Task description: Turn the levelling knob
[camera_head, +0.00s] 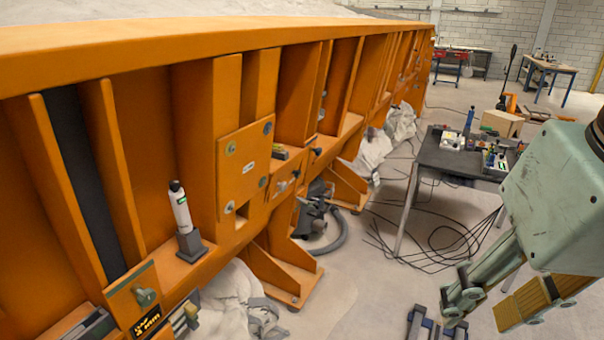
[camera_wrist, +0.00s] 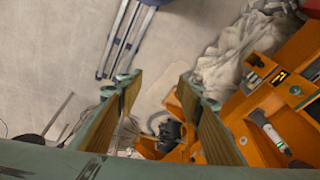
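The levelling knob (camera_head: 146,297) is a small grey-green knob on an orange panel at lower left in the head view. A dark display (camera_head: 147,321) with lit yellow characters sits just below it; the reading is too small to tell. In the wrist view, what looks like the knob (camera_wrist: 296,91) shows at the right beside the lit display (camera_wrist: 281,76). My gripper (camera_head: 482,316) is at lower right in the head view, well apart from the knob. In the wrist view its two padded fingers (camera_wrist: 160,84) stand apart with nothing held between them.
The long orange sandbed frame (camera_head: 230,88) fills the left side. A white cylinder (camera_head: 180,208) stands in a dark holder on its ledge. A grey table (camera_head: 436,158) with tools stands behind my arm. Cables and a hose (camera_head: 338,238) lie on the floor; bare floor separates gripper and frame.

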